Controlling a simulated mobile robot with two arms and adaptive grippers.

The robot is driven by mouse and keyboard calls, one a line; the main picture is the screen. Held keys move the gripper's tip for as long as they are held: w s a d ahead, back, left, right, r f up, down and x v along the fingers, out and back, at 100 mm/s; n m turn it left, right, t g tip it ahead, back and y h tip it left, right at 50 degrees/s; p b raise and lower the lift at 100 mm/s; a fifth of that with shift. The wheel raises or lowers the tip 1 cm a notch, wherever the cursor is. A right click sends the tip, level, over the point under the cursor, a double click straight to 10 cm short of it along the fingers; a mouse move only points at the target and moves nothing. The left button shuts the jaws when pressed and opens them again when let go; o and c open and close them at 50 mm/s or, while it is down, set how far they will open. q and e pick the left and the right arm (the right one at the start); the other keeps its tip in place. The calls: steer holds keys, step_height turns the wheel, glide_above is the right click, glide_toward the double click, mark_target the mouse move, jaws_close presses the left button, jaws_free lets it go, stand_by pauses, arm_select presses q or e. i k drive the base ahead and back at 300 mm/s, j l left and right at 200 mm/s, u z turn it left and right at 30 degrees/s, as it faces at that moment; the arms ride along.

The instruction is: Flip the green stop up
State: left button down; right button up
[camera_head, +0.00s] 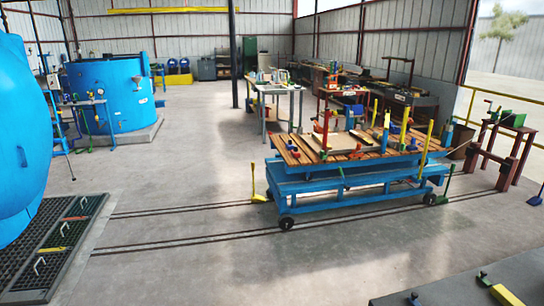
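A thin green upright piece (446,183) stands at the right end of the blue cart, by its right wheel. It looks like a lever or stop, but I cannot tell for sure that it is the task's green stop. Its lower end is near the floor and it leans slightly. The blue cart (330,190) has a wooden slatted top and stands on floor rails. Neither of my grippers shows in this view.
A yellow upright piece (254,186) stands by the cart's left end. A large blue vessel (20,130) and a dark floor grate (60,240) are at left. A dark platform (450,292) with a yellow block (506,295) is at lower right. The floor before the cart is clear.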

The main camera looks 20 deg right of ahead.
mark_target(481, 278)
steer(key=i+j+z, duration=0.2)
steer(key=i, duration=1.6)
steer(key=i+z, duration=0.35)
steer(key=z, duration=0.15)
steer(key=i+z, duration=0.35)
steer(key=z, duration=0.15)
steer(key=i+j+z, duration=0.3)
steer(key=z, duration=0.2)
steer(key=i+z, duration=0.15)
steer(key=z, duration=0.25)
steer(key=i+z, duration=0.1)
steer(key=z, duration=0.35)
steer(key=i+j+z, duration=0.1)
steer(key=z, duration=0.3)
steer(key=i+j+z, duration=0.1)
steer(key=z, duration=0.3)
steer(key=j+z, duration=0.2)
steer(key=z, duration=0.2)
steer(key=i+j+z, duration=0.15)
steer(key=z, duration=0.15)
steer(key=i+j+z, duration=0.25)
steer(key=k+j, duration=0.05)
steer(key=k, duration=0.05)
